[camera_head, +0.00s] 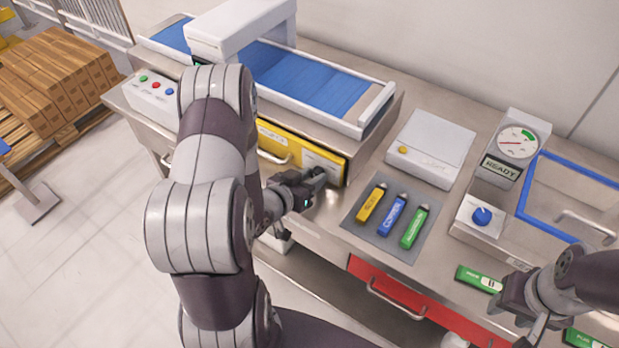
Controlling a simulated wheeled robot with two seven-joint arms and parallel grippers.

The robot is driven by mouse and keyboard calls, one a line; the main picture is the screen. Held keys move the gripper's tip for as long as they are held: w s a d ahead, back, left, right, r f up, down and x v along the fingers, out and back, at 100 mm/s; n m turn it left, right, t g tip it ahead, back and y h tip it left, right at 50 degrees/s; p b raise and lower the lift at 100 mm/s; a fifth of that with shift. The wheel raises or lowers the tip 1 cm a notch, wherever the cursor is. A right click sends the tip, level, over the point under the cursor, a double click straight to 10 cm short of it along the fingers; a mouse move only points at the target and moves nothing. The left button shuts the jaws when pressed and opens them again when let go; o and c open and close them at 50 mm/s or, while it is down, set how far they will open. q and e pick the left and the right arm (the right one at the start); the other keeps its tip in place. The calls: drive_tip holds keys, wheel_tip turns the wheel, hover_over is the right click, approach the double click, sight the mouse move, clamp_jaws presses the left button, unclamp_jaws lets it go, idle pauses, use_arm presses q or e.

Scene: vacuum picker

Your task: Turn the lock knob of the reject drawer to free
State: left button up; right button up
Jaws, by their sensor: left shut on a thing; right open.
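A yellow drawer (325,156) with a metal handle (273,157) sits in the bench front under the conveyor. The label on its face is too small to read. My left gripper (320,180) is at the lower right end of this yellow front, shut on a small dark part there, which looks like the lock knob. The fingers hide most of the knob, so its turn position cannot be made out. A red drawer (385,291) with a metal handle is further right and looks shut. My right gripper (508,306) is open at the lower right, near a green packet (479,279).
A grey mat (362,216) holds yellow, blue and green packets. A pale scale-like box (430,148), a gauge (517,142) reading READY and a blue knob (482,215) stand on the bench. A blue-framed chamber (570,190) is at right. Cartons (58,75) stand far left.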

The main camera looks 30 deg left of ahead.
use_arm(q)
drive_tip(key=shift+d+f+m+y+b, duration=0.1)
drive_tip(key=shift+d+m+y+b, duration=0.05)
drive_tip(key=shift+m+y+b, duration=0.7)
drive_tip(key=shift+d+m+y+b, duration=0.15)
drive_tip(key=shift+m+y+b, duration=0.4)
drive_tip(key=shift+m, duration=0.5)
drive_tip(key=m+t+y+b, duration=0.1)
drive_tip(key=m+b, duration=0.2)
drive_tip(key=shift+d+y, duration=0.15)
drive_tip(key=shift+y, duration=0.25)
drive_tip(key=shift+m, duration=0.3)
drive_tip(key=o, duration=0.8)
